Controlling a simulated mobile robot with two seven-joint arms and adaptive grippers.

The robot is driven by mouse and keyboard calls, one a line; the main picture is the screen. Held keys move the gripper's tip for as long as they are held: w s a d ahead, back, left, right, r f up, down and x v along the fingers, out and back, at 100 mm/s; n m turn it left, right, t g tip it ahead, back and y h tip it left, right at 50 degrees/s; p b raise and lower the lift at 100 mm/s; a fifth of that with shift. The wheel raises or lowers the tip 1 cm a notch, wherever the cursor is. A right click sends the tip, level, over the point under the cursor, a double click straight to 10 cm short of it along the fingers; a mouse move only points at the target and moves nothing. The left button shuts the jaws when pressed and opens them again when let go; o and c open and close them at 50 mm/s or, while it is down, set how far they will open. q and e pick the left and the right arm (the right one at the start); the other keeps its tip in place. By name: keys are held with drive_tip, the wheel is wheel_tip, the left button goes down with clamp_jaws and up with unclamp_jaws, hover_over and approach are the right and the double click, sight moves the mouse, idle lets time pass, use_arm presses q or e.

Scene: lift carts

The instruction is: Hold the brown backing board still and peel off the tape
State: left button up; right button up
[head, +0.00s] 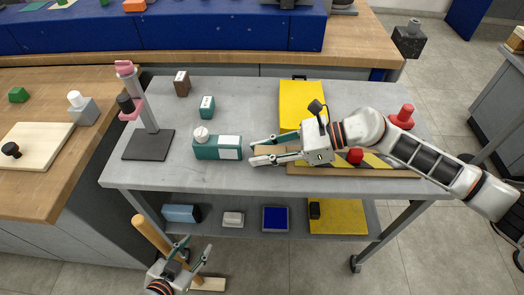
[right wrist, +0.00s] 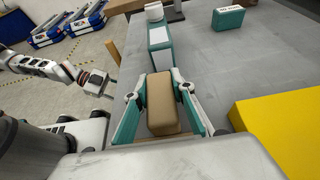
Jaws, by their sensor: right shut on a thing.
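The brown backing board (head: 300,170) lies along the right front of the grey cart top. My arm hides part of the board and tape, so I cannot tell whether the block is joined to the board. My left gripper (head: 195,246) is open and empty, low in front of the cart.
A teal box (head: 206,151) stands just left of my right gripper. A grey stand (head: 148,145) is further left, and a yellow panel (head: 302,98) lies behind. A red piece (head: 403,117) is at the right. A wooden handle (head: 151,234) is beside my left gripper.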

idle(0.3)
drive_tip(key=o, duration=1.2)
drive_tip(key=shift+o, duration=0.2)
drive_tip(key=shift+d+r, duration=0.1)
drive_tip(key=shift+d, duration=0.2)
drive_tip(key=v, duration=1.1)
drive_tip(key=shift+d+r, duration=0.1)
drive_tip(key=shift+d, duration=0.1)
